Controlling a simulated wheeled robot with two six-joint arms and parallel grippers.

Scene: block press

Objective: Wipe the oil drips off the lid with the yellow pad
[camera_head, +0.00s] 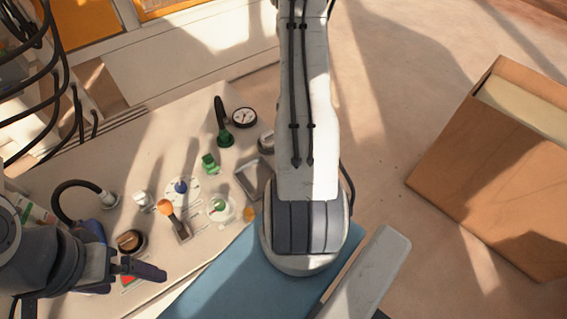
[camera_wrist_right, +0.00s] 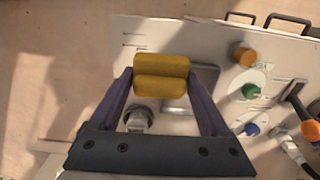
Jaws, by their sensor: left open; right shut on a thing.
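The yellow pad (camera_wrist_right: 161,86), a thick block with a groove across it, is held between the fingers of my right gripper (camera_wrist_right: 160,78) in the right wrist view. That gripper is shut on it, above the pale panel. Behind the pad lies a grey square plate (camera_wrist_right: 206,78), partly covered; it also shows in the head view (camera_head: 256,180). I cannot tell whether this is the lid, and no oil drips are clear. My right arm hides the right gripper and pad in the head view. My left gripper (camera_head: 143,270) is open and empty at the lower left, near the panel.
A wooden box (camera_head: 475,180) stands at the right. Open floor lies between.

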